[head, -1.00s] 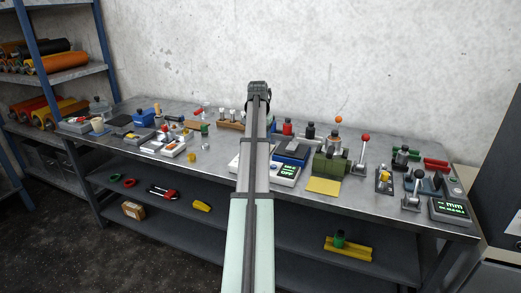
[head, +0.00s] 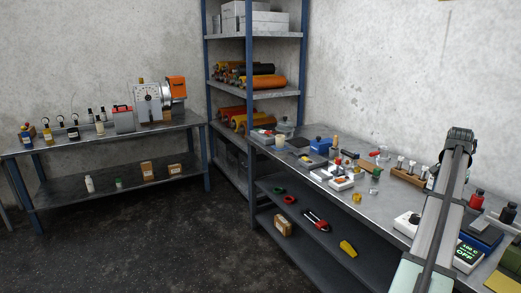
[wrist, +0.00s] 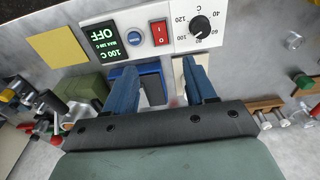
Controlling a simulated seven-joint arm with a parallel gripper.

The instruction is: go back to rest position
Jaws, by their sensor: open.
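My gripper (wrist: 157,68) is open in the wrist view, with two blue fingers apart and nothing held between them. It is over the workbench, beside a white heater unit (wrist: 175,35) with a dial, a red switch and a green display reading 100 C and OFF. A blue block-like device (wrist: 150,88) shows between and behind the fingers. In the head view my arm reaches over the right part of the workbench (head: 385,207); the fingers cannot be made out there.
Small tools and bottles crowd the workbench; a red bottle (head: 477,198) stands right of my arm. In the wrist view a yellow pad (wrist: 58,46) and green block (wrist: 88,88) lie left. A shelf rack (head: 249,62) and second bench (head: 110,138) stand further left.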

